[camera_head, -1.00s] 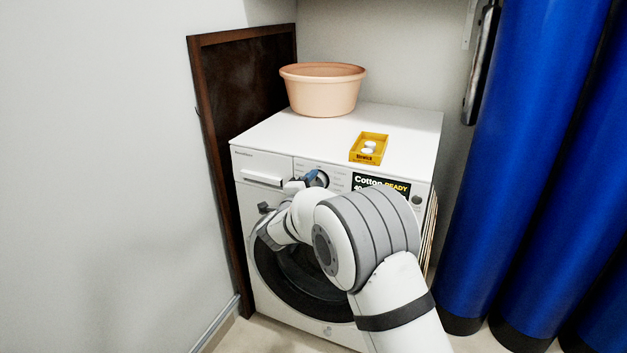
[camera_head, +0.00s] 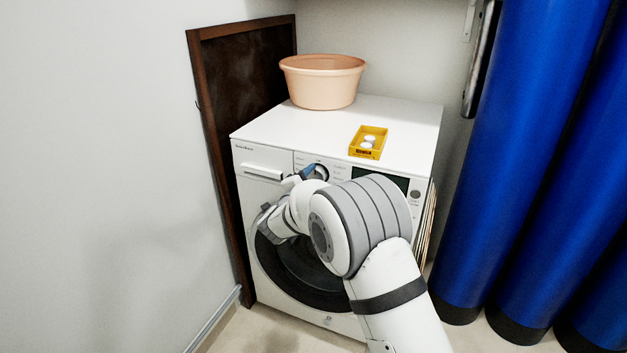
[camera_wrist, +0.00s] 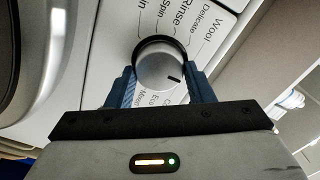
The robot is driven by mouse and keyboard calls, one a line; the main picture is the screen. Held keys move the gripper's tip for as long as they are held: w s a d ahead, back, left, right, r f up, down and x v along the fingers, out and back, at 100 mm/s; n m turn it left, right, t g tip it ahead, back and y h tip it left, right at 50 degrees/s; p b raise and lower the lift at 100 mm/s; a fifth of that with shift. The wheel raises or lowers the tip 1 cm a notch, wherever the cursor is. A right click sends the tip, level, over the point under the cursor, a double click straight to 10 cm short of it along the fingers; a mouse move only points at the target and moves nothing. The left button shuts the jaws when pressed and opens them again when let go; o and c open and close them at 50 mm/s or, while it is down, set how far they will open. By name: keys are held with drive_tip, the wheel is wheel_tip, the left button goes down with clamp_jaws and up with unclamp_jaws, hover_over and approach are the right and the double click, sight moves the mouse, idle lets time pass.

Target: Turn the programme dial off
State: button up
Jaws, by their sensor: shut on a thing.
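The programme dial (camera_wrist: 160,66) is a round silver knob with a dark ring and a black pointer line. In the wrist view the line points to the lower right. Labels such as Wool, Delicate, Rinse, Spin and Eco surround it. My gripper (camera_wrist: 162,80) has its blue fingers on both sides of the dial, shut on it. In the head view the gripper (camera_head: 307,173) reaches the dial (camera_head: 322,171) on the front of the white washing machine (camera_head: 262,147), and my arm covers part of the panel. The display (camera_head: 385,183) is dark.
A peach tub (camera_head: 322,85) and a yellow box (camera_head: 368,143) with white round things stand on the machine's top. A dark brown board (camera_head: 243,90) leans at the left. Blue cylinders (camera_head: 520,150) stand at the right. Free floor shows in front.

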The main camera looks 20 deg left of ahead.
drive_tip(key=o, duration=1)
drive_tip(key=shift+c, duration=0.2)
drive_tip(key=s, duration=0.7)
drive_tip(key=shift+s+a+p, duration=0.35)
drive_tip(key=shift+s+p, duration=0.05)
drive_tip(key=shift+p, duration=0.05)
drive_tip(key=d+r+n+g+y+p, duration=0.7)
drive_tip(key=d+r+p, duration=0.4)
drive_tip(key=d+r, duration=0.6)
drive_tip(key=s+d+r+n+g+h+p, duration=0.2)
drive_tip(key=s+d+r+n+g+p, duration=0.1)
drive_tip(key=s+d, duration=0.9)
drive_tip(key=s+d+r+n+g+h+p, duration=0.3)
drive_tip(key=s+d+p, duration=0.4)
drive_tip(key=s+d, duration=0.6)
drive_tip(key=s+r+g, duration=0.1)
drive_tip(key=s+g, duration=0.1)
drive_tip(key=s, duration=0.3)
drive_tip(key=shift+d+p, duration=0.2)
drive_tip(key=shift+p, duration=0.1)
